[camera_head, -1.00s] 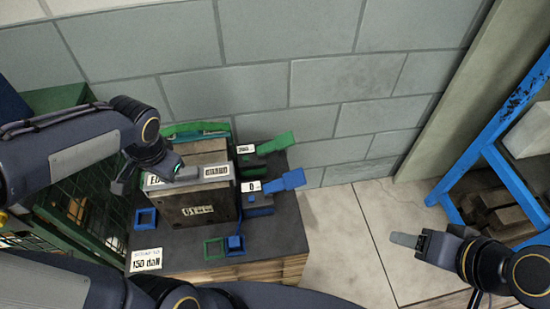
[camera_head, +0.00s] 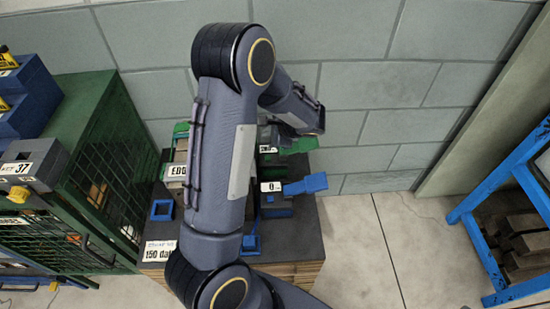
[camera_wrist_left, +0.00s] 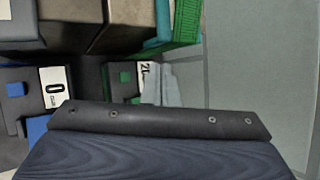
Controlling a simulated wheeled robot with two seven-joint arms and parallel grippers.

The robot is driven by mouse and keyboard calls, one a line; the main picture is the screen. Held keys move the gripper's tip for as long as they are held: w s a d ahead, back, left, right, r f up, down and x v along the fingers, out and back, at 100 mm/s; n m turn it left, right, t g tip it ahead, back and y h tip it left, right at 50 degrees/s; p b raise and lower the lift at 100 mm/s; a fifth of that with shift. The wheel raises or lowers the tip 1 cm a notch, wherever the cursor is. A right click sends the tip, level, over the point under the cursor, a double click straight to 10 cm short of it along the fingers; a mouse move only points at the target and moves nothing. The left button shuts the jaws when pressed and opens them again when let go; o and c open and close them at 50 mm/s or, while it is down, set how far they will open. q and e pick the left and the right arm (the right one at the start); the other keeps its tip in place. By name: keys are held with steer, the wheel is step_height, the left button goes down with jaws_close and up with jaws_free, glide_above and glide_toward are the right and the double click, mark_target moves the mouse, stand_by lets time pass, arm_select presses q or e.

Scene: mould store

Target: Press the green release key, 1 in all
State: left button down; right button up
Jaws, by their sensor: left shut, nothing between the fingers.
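A green paddle-shaped key (camera_head: 302,146) sticks out to the right from a dark block at the back of the bench top, with a white label at its left end. My right gripper is out of view.
A blue paddle (camera_head: 305,185) with a "0" label (camera_head: 270,186) sits just in front of the green one. A boxy block is mostly hidden behind my arm. A green mesh cage (camera_head: 110,180) stands left, a block wall behind, a blue rack (camera_head: 500,190) right.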

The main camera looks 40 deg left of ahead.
arm_select(q)
steer(key=shift+w+f, duration=0.35)
steer(key=shift+w, duration=0.1)
steer(key=shift+f, duration=0.1)
steer(key=b, duration=0.6)
glide_above(268, 159)
steer(key=f, duration=0.8)
steer(key=shift+w+d, duration=0.15)
steer(key=shift+d, duration=0.25)
steer(key=shift+f+b, duration=0.35)
steer(key=shift+b, duration=0.05)
stand_by(0.6)
steer(key=shift+f+b, duration=0.4)
steer(key=shift+b, duration=0.15)
